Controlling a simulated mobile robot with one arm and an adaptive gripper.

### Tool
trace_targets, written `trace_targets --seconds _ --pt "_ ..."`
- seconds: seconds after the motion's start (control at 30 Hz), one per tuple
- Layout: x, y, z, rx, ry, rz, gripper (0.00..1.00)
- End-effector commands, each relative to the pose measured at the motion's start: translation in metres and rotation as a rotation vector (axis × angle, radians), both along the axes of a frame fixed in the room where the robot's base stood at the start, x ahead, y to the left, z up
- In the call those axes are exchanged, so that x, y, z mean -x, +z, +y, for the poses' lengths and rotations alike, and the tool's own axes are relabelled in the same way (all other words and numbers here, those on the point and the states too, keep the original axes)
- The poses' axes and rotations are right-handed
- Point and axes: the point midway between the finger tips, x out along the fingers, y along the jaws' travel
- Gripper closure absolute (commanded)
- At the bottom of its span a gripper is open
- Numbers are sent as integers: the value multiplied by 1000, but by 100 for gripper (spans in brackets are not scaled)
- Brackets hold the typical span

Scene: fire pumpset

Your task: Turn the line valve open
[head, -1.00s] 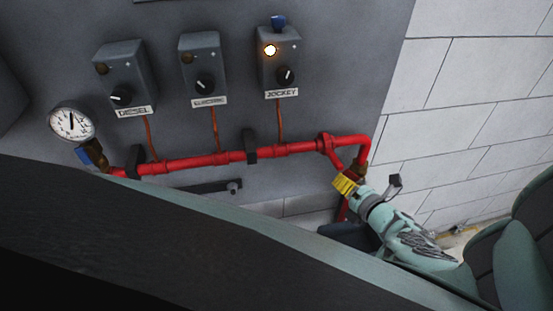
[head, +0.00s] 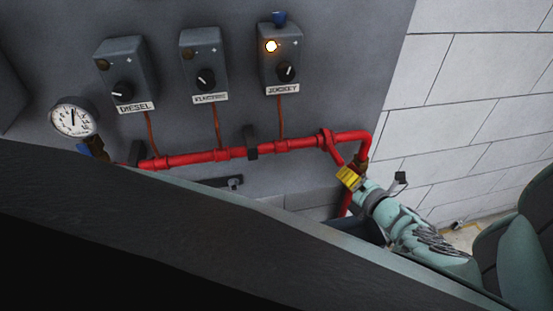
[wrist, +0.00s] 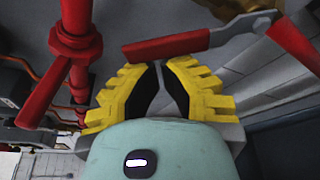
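A red lever handle (wrist: 165,47), which appears to be the line valve's, lies across the wrist view just beyond my fingertips. Its right end joins a grey metal part (wrist: 245,25). My gripper (wrist: 160,66) has yellow fingers with black pads, and the tips are nearly together with nothing seen between them. I cannot tell whether the tips touch the lever. In the head view my gripper (head: 348,178) is just below the right bend of the red pipe (head: 220,154). The valve there is mostly hidden behind the gripper.
Three grey switch boxes sit above the pipe: diesel (head: 124,72), electric (head: 204,62) and jockey (head: 280,55), whose lamp is lit. A gauge (head: 74,117) and a partly hidden blue handle (head: 83,148) are at left. A white block wall (head: 470,100) stands at right.

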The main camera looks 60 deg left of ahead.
Motion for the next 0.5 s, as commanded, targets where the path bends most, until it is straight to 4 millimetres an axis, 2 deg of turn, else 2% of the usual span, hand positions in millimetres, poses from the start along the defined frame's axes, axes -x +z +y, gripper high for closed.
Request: trace_targets --seconds 0.5 --pt "-3 3 -1 -14 -4 30 100"
